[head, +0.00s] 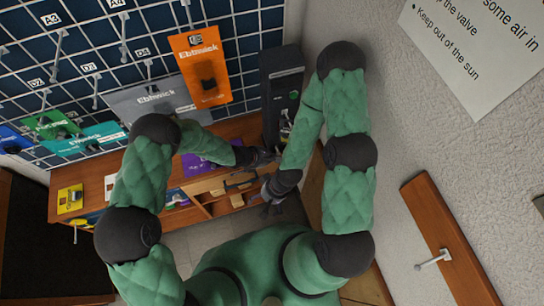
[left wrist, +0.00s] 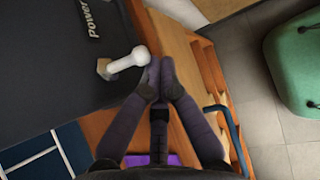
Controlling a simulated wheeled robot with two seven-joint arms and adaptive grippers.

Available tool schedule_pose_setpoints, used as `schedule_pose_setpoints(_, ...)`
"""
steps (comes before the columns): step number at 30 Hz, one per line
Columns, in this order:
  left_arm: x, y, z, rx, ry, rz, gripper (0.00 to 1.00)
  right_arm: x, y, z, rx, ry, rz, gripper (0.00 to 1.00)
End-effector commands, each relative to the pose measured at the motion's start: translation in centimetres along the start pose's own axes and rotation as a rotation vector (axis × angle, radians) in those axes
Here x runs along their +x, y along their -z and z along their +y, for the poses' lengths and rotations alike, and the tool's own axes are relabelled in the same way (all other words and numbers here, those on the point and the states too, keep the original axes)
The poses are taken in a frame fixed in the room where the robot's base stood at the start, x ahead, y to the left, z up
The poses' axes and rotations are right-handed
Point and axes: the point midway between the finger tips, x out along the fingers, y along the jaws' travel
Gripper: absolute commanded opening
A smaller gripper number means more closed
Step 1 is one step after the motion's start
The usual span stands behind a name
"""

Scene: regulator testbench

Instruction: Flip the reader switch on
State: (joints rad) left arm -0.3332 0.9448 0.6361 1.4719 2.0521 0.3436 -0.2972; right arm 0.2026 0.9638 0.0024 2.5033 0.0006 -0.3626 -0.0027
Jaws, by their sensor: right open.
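The reader looks to be the tall black box (head: 283,75) at the back of the bench; its dark face (left wrist: 55,45) with the word "Power" fills the upper left of the left wrist view. A white rounded switch lever (left wrist: 128,60) sticks out from a small tan base on it. My left gripper (left wrist: 160,75) has its fingertips together, with nothing between them, just beside the lever's knob; I cannot tell whether they touch. In the head view my left gripper (head: 264,157) is at the foot of the box. My right gripper (head: 272,207) is open, lower down, near the bench front.
A wooden bench (head: 238,128) with open compartments stands below a blue pegboard (head: 75,60) with hooks and hanging packages, one orange (head: 200,67). A purple item (head: 200,163) lies on the bench. A white wall with a notice (head: 480,45) is close on the right.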

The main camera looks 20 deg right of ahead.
Motion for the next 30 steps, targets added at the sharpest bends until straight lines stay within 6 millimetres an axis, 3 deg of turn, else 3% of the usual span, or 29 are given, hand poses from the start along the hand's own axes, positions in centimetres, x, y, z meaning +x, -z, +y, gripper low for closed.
schedule_pose_setpoints(30,-0.5,-0.4,-0.1,-0.080,0.094,0.001,0.00,-3.4,-0.1,-1.2,0.000,0.000,0.000,1.00)
